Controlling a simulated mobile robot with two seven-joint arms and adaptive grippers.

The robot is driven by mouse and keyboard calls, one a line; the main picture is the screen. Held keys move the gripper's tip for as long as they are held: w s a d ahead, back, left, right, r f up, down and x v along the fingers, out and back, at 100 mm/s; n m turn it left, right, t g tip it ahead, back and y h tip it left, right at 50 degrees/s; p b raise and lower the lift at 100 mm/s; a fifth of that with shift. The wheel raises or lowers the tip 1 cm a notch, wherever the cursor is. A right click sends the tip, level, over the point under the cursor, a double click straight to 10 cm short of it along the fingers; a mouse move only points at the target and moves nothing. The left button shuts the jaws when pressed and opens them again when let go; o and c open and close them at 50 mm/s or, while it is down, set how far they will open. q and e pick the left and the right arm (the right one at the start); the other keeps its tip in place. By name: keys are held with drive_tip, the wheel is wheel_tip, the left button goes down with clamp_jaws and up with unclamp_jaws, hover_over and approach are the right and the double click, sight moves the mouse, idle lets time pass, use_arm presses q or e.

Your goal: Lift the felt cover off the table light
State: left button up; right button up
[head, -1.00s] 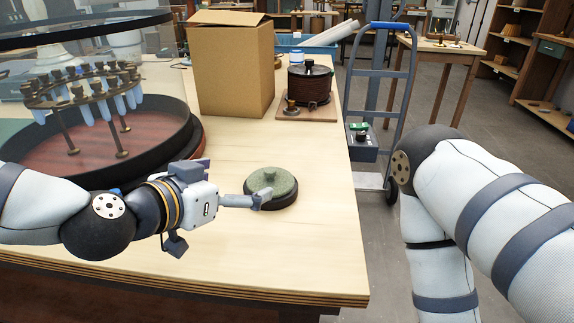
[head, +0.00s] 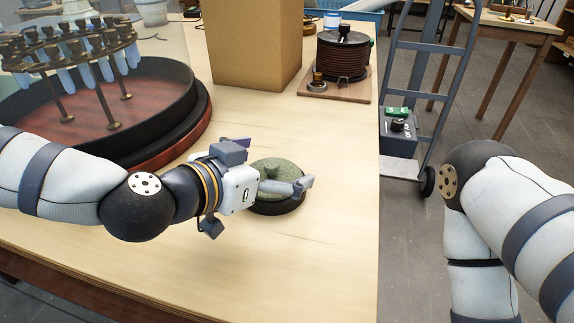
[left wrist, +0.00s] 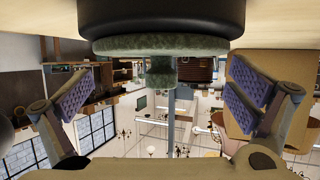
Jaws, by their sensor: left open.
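A round green felt cover (head: 277,170) with a small knob on top sits on a dark round base (head: 281,208) on the table. In the left wrist view the scene is upside down. There the felt cover (left wrist: 160,44) hangs under the black base (left wrist: 160,15), its knob (left wrist: 159,72) pointing down. My left gripper (head: 272,168) is open, just left of the cover, with one finger crossing in front of it. In the left wrist view its padded fingers stand apart on either side of the knob, with nothing held. My right gripper is out of view.
A glass-covered round display (head: 160,150) with blue vials stands at the left. A cardboard box (head: 255,45) and a dark coil (head: 342,62) on a wooden board stand behind. The table's right edge is near the cover. My right arm is beyond it.

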use_arm(q)
drive_tip(key=shift+w, duration=0.1)
drive_tip(key=shift+a+r, duration=0.1)
drive_tip(key=shift+r, duration=0.05)
drive_tip(key=shift+s, duration=0.2)
drive_tip(key=c, duration=1.8)
drive_tip(key=shift+r, duration=0.1)
